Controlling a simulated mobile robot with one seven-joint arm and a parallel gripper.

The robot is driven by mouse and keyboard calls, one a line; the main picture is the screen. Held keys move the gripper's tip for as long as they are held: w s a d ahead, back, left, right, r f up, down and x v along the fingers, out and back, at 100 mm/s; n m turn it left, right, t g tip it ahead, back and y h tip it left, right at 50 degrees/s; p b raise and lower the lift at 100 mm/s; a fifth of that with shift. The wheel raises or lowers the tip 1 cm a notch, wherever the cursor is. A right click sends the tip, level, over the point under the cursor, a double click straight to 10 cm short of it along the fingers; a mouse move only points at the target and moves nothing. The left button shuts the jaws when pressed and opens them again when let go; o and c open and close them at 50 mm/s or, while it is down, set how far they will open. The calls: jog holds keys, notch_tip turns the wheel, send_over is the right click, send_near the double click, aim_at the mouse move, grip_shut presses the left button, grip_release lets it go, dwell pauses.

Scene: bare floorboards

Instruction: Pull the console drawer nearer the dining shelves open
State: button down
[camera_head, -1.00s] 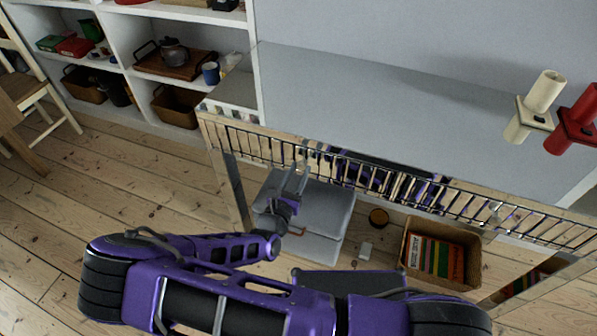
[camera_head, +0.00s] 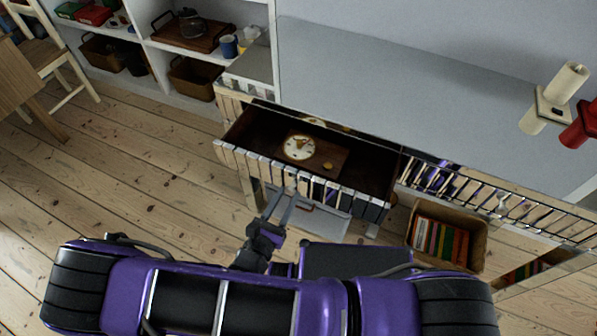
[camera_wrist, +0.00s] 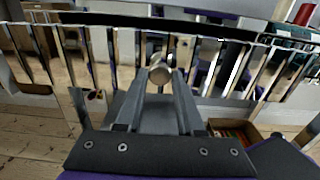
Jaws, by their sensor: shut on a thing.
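The console (camera_head: 400,80) has a grey top and a slatted, mirror-like front. Its left drawer (camera_head: 365,168), the one nearer the white shelves, is pulled out, and its dark inside shows. A wooden clock with a round white face (camera_head: 299,147) lies in it. My gripper (camera_head: 282,205) is at the middle of this drawer's front. In the wrist view my gripper (camera_wrist: 158,88) is shut on the round drawer knob (camera_wrist: 160,73). The right drawer (camera_head: 500,203) is shut.
White dining shelves (camera_head: 150,75) with baskets, a tray and a blue mug stand at the left. A wooden chair (camera_head: 50,75) is beside them. A basket of books (camera_head: 445,240) sits under the console. Cream and red candle holders stand on top. Floor at left is clear.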

jog(key=b+v, duration=0.1)
jog(key=v, duration=1.3)
jog(key=shift+s, duration=0.3)
jog(key=shift+r, duration=0.1)
jog(key=c, duration=0.5)
grip_release()
jog(key=shift+c, duration=0.2)
jog(key=shift+a, duration=0.1)
